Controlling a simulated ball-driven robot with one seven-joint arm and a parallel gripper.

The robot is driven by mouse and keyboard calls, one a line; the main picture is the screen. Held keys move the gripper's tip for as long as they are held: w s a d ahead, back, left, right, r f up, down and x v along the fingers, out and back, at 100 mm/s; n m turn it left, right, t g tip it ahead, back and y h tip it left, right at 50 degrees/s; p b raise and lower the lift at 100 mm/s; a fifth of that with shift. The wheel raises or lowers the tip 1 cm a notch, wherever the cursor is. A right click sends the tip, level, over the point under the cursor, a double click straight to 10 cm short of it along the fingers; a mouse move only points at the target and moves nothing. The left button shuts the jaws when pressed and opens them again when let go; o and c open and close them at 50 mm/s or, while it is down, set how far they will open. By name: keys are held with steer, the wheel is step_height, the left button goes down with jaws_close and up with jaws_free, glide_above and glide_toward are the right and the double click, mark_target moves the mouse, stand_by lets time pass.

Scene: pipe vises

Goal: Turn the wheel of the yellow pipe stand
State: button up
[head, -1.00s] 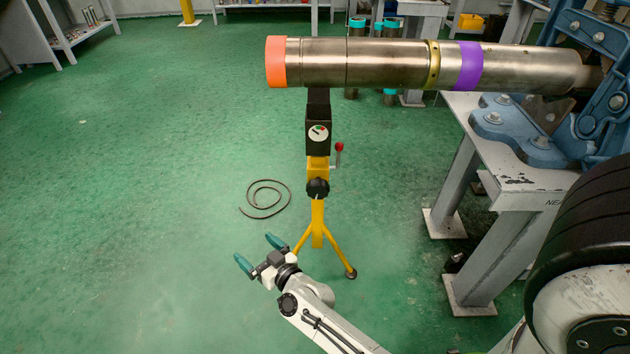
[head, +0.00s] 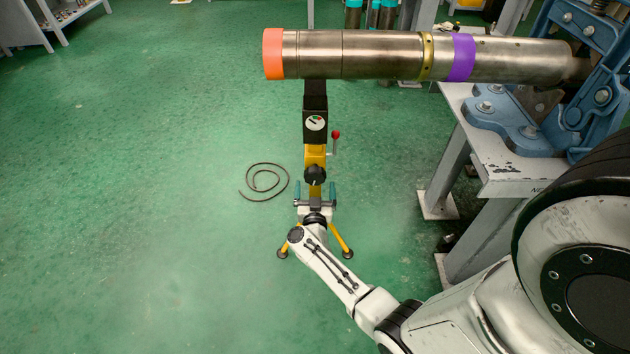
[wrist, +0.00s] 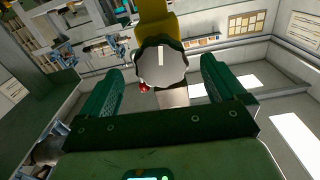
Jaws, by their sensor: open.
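The yellow pipe stand (head: 315,154) stands on tripod legs under the long metal pipe. Its dark wheel (head: 315,175) faces me on the front of the column, just below the yellow block. My gripper (head: 315,192) is open and empty, with its two green-padded fingers just below the wheel in the head view. In the wrist view the wheel (wrist: 162,63) shows a grey face with a white mark, ahead of and between the fingers of my gripper (wrist: 164,90). I see no contact with the wheel. The stand's lower column is partly hidden by my gripper.
A metal pipe (head: 385,56) with an orange end lies over the stand and runs right to a blue vise (head: 590,100) on a grey table (head: 510,177). A red-knobbed lever (head: 335,140) sticks out right of the column. A dark coil (head: 264,181) lies on the floor left.

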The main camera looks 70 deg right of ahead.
mark_target(315, 181)
steer(key=shift+b+x, duration=0.55)
steer(key=shift+x, duration=1.75)
steer(key=c, duration=1)
steer(key=shift+o, duration=0.2)
steer(key=shift+w+a+m, duration=0.1)
steer(key=shift+m, duration=0.3)
